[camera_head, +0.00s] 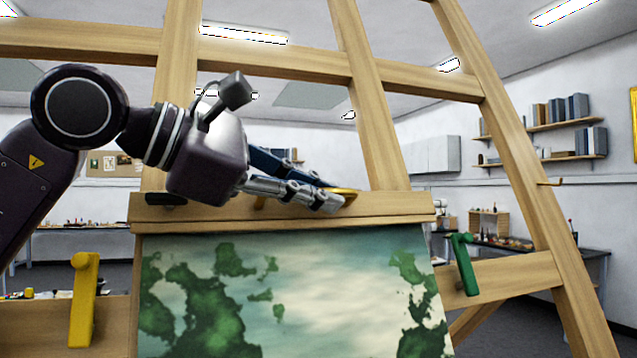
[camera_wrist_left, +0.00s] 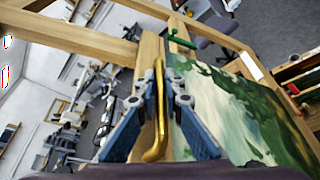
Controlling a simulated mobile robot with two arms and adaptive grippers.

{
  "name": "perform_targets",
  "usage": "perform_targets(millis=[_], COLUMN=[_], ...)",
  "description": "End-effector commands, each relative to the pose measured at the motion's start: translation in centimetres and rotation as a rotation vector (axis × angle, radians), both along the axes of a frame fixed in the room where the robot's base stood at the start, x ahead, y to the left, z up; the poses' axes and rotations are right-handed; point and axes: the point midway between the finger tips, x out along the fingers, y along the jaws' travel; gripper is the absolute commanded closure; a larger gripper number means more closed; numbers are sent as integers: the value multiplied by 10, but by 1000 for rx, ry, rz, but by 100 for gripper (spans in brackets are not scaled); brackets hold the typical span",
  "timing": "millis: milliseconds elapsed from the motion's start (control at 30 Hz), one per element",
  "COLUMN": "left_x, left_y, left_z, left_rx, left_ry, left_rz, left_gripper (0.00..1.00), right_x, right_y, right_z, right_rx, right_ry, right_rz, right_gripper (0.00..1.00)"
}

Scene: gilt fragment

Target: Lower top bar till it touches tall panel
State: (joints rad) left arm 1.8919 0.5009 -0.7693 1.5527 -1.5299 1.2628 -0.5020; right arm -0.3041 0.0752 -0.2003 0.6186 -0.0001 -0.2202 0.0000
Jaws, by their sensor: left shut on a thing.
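The wooden top bar (camera_head: 390,207) runs across the easel, just above the tall panel (camera_head: 300,275), which is painted with green patches on a pale ground. The bar's lower edge lies along the panel's top edge; I cannot tell whether they touch. My left gripper (camera_head: 335,199) is at the bar, shut on its brass handle (camera_head: 345,191). In the left wrist view the handle (camera_wrist_left: 159,105) stands between the two fingers (camera_wrist_left: 158,95), and the panel (camera_wrist_left: 235,110) lies to the right. My right gripper is not in view.
The easel's wooden uprights and crossbar (camera_head: 90,42) rise behind the top bar. A yellow lever (camera_head: 84,300) is at the left of the panel and a green lever (camera_head: 465,265) at its right. Work tables and shelves (camera_head: 550,125) stand farther back.

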Motion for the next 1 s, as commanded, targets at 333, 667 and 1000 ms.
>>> perform_targets(millis=[333, 667, 1000], left_x=[-2, -1, -9], left_y=[-1, -1, 13], left_z=[-4, -3, 3], left_rx=[-3, -4, -6], left_ry=[-3, -4, -6], left_rz=[-4, -3, 0], left_gripper=[100, 74, 74], right_x=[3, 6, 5], right_y=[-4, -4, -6], right_z=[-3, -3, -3], right_rx=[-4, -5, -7], right_ry=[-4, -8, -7], right_rz=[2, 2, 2], right_gripper=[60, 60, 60])
